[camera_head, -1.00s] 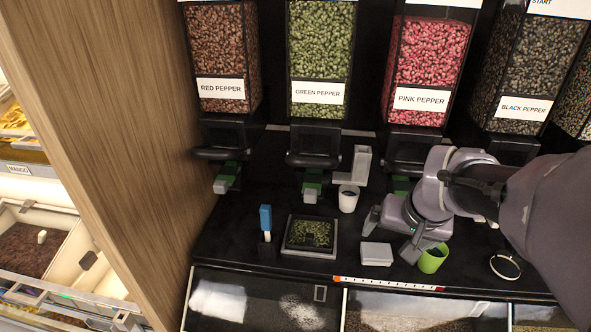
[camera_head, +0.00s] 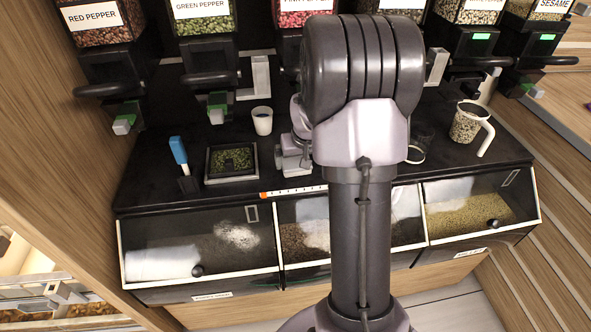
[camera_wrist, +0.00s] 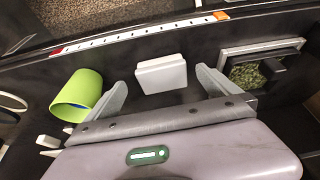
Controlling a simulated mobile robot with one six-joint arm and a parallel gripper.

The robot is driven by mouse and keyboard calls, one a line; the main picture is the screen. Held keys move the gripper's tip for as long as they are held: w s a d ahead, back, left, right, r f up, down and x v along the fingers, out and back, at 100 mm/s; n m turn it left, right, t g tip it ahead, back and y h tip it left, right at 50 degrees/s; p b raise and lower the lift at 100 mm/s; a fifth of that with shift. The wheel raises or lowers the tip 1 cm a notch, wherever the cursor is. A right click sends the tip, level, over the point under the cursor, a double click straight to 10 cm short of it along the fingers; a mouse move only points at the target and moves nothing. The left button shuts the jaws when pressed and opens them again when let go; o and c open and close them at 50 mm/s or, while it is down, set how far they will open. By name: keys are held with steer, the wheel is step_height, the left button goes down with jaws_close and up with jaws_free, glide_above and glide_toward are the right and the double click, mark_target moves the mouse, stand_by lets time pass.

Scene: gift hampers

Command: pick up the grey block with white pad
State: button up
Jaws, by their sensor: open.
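The grey block with white pad (camera_wrist: 162,74) lies on the black counter in the wrist view, its pale top face showing. My gripper (camera_wrist: 163,80) is open, with one finger on each side of the block. The block sits between and slightly beyond the fingers, with a gap on both sides, and nothing is held. In the head view my arm hides the block, and my gripper (camera_head: 292,160) is partly covered by my own arm.
A green cup (camera_wrist: 82,92) lies close left of the gripper in the wrist view. A black tray of green pepper (camera_head: 231,177) stands to the right there. A blue-handled tool (camera_head: 178,150), a white cup (camera_head: 262,120) and a jug (camera_head: 466,125) stand on the counter. A marked strip (camera_wrist: 140,33) runs along its edge.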

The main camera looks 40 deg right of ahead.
steer(key=b+x, duration=0.2)
steer(key=x, duration=0.3)
steer(key=shift+a+b, duration=0.1)
steer(key=shift+b, duration=0.2)
steer(key=shift+w+f, duration=0.1)
steer(key=shift+w, duration=0.05)
steer(key=shift+r, duration=0.2)
steer(key=shift+c, duration=0.7)
steer(key=c, duration=1.2)
step_height(320, 180, up, 4)
steer(key=p, duration=0.2)
steer(key=shift+p, duration=0.35)
steer(key=s+a, duration=0.3)
steer(key=s, duration=0.1)
steer(key=s+a+p, duration=0.1)
steer(key=s+a, duration=0.2)
steer(key=s, duration=0.1)
steer(key=s+a+r, duration=0.1)
steer(key=s+a, duration=0.2)
steer(key=s, duration=0.2)
steer(key=shift+a, duration=0.2)
